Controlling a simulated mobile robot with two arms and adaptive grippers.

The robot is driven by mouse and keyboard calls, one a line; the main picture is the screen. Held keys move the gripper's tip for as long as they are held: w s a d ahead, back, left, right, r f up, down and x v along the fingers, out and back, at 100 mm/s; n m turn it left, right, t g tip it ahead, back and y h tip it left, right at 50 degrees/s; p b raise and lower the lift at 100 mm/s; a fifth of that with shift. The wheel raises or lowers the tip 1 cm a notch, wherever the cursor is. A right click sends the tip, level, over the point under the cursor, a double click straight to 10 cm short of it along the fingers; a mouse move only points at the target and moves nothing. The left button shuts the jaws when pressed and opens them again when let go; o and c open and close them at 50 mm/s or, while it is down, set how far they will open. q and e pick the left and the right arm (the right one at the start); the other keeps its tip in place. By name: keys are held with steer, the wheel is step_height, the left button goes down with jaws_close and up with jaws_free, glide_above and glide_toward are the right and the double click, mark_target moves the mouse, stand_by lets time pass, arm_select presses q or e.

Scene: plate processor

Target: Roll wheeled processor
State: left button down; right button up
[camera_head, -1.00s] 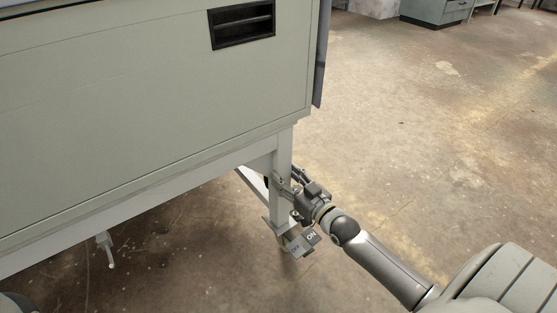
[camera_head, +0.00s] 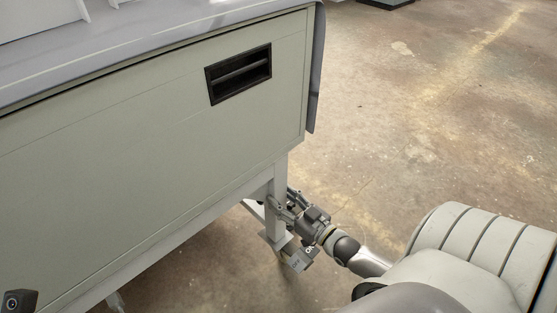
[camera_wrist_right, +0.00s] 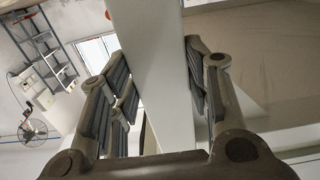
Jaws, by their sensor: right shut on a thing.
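The wheeled processor (camera_head: 150,160) is a large pale green-grey cabinet on a leg frame, filling the left and centre of the head view. My right gripper (camera_head: 284,207) is shut on its near right leg (camera_head: 275,185), low down, above the foot. In the right wrist view the leg (camera_wrist_right: 158,80) runs between the two fingers of the right gripper (camera_wrist_right: 160,68). A grey caster lock tab (camera_head: 300,262) with lettering sits at the leg's foot; the wheel itself is not clear. My left gripper is not in view.
A black recessed vent or handle (camera_head: 239,74) is in the cabinet's side. Bare stained concrete floor (camera_head: 420,110) lies open to the right. A dark furniture base (camera_head: 385,3) shows at the top edge. The wrist view shows a ladder (camera_wrist_right: 45,45) and a fan (camera_wrist_right: 32,130).

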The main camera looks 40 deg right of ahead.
steer(key=shift+s+d+f+p, duration=0.1)
steer(key=shift+s+p, duration=0.3)
steer(key=shift+s, duration=0.85)
steer(key=o, duration=1.4)
steer(key=shift+w, duration=0.1)
steer(key=shift+o, duration=0.2)
steer(key=s+d, duration=0.1)
steer(key=s, duration=1.1)
